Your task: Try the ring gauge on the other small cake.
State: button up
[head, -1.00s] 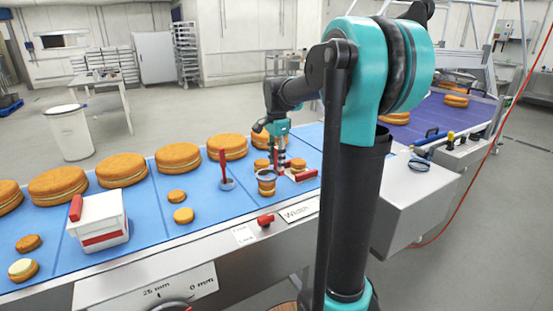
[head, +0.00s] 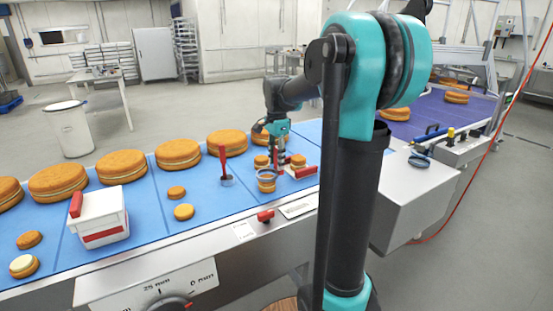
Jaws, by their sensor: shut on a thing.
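My gripper (head: 279,160) points down over the blue belt, seen small in the head view. It is shut on the upright red handle of a ring gauge (head: 265,173). The gauge's clear ring is at the top of a small cake (head: 267,186); whether it is around the cake or resting on it I cannot tell. Another small cake (head: 261,161) stands just behind, and a third small cake (head: 298,160) is to the right. A second gauge with an upright red handle (head: 223,160) stands on the belt to the left.
A red-handled tool (head: 305,172) lies right of the gripper. Large cakes (head: 178,153) line the belt's far side. Loose small cakes (head: 184,212) and a white box with a red handle (head: 100,217) are at left. A red knob (head: 265,216) is on the front edge.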

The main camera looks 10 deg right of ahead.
aim_at(277, 171)
jog(key=shift+f, duration=2.6)
dwell(0.4)
jog(key=shift+r, duration=0.1)
dwell(0.9)
jog(key=shift+r, duration=4.8)
